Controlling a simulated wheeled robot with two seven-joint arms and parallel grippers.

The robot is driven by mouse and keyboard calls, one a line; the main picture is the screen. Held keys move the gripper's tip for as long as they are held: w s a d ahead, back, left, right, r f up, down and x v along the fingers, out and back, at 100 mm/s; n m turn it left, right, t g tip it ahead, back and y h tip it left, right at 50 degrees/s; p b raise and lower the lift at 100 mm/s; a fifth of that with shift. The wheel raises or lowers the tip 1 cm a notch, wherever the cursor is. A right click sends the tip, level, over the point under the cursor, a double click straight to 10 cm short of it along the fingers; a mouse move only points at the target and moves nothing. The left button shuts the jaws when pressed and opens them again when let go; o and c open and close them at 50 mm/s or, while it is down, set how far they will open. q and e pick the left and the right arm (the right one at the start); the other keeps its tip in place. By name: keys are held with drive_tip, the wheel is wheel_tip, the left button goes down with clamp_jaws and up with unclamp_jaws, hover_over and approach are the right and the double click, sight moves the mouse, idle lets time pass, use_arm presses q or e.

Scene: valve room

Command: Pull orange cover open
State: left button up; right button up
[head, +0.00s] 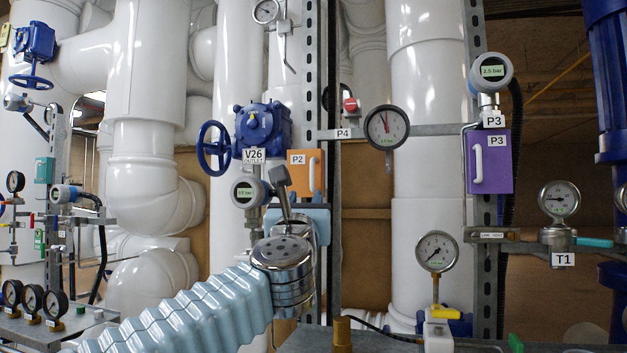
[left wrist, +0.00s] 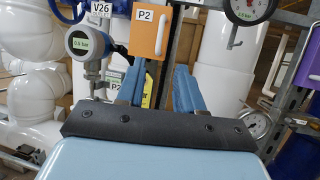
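The orange cover (head: 299,165), labelled P2, is an upright panel with a white vertical handle (head: 313,174) near its right edge. It looks shut. In the left wrist view the orange cover (left wrist: 148,38) is beyond the fingers, with the handle (left wrist: 161,33) showing whole. My left gripper (head: 306,214) is just below the cover in the head view, its fingers partly hidden by my wrist. In the left wrist view my left gripper (left wrist: 159,82) has its two blue fingers apart, nothing between them, short of the cover and below it. My right gripper does not show.
A gauge transmitter (head: 247,191) and blue valve V26 (head: 264,130) stand left of the cover. A vertical metal post (head: 333,180) is close on its right. Gauge P4 (head: 387,127) and purple cover P3 (head: 491,170) are further right. White pipes stand behind.

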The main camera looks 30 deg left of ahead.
sight(312, 176)
use_arm(q)
drive_tip(key=p+x, duration=0.5)
drive_tip(key=x, duration=0.7)
drive_tip(key=shift+w+a+r, duration=0.1)
drive_tip(key=shift+r, duration=0.15)
drive_tip(key=shift+w+a+p, duration=0.2)
drive_tip(key=shift+w+p, duration=0.2)
drive_tip(key=shift+w, duration=0.1)
clamp_jaws()
idle(0.4)
